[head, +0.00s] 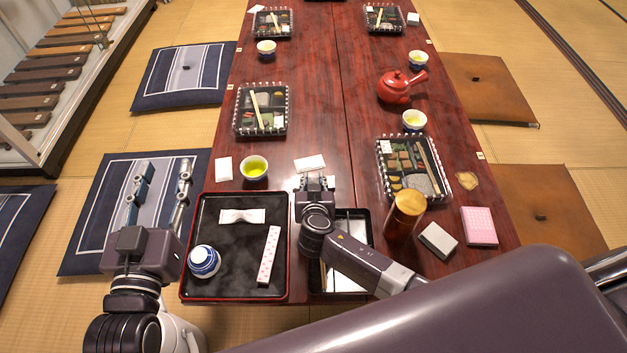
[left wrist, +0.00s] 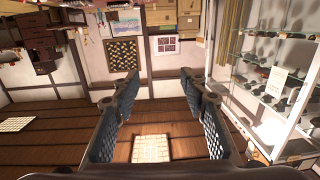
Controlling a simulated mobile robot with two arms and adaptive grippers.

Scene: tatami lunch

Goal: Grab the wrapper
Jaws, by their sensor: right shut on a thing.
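A flat white wrapper (head: 310,163) is at the fingertips of my right gripper (head: 315,180), near the middle of the dark red table. My right gripper is shut on it; the fingers hide its near edge, and I cannot tell whether it is clear of the table. A similar white wrapper (head: 223,169) lies to the left, beside a green tea cup. A white twisted paper piece (head: 242,216) lies on the black tray. My left gripper (head: 165,165) is open and empty, left of the table above a blue cushion; its spread fingers also show in the left wrist view (left wrist: 158,80).
The black tray (head: 218,287) also carries a blue-white lidded cup (head: 204,261) and a patterned strip (head: 269,254). A brown canister (head: 404,214), a tea cup (head: 254,168) and a bento (head: 261,108) stand nearby.

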